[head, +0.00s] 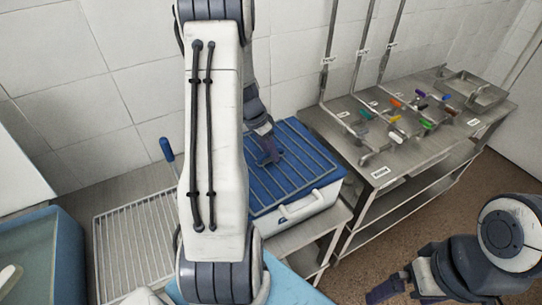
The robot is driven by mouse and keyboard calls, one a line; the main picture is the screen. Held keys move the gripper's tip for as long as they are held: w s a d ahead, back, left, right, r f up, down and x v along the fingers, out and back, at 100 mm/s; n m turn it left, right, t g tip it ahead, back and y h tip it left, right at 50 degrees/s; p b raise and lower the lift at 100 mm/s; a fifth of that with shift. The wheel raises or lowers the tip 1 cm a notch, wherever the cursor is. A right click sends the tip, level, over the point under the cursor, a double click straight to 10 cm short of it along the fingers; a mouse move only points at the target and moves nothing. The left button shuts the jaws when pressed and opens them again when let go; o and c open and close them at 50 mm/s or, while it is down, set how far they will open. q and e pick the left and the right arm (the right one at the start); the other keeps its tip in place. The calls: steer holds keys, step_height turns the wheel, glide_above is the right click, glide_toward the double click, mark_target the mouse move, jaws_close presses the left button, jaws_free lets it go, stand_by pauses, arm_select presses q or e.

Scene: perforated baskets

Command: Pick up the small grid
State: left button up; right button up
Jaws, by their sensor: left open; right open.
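A smaller grid of parallel bars (300,172) lies on top of a blue-and-white box (318,203) in the middle. A larger white wire grid (120,240) lies to its left, partly hidden by my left arm. The smaller one looks like the small grid. My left gripper (268,157) is open, over the far left part of the small grid. I cannot tell whether its fingers touch the bars. My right gripper (388,292) is open and empty at the lower right, away from both grids.
A steel table (440,140) with pipes and several coloured handles stands right of the box. A blue tub (40,255) is at the lower left. A blue handle (167,149) rises behind the white grid.

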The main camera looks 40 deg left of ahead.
arm_select(q)
jaws_close()
steer(key=shift+r, duration=0.1)
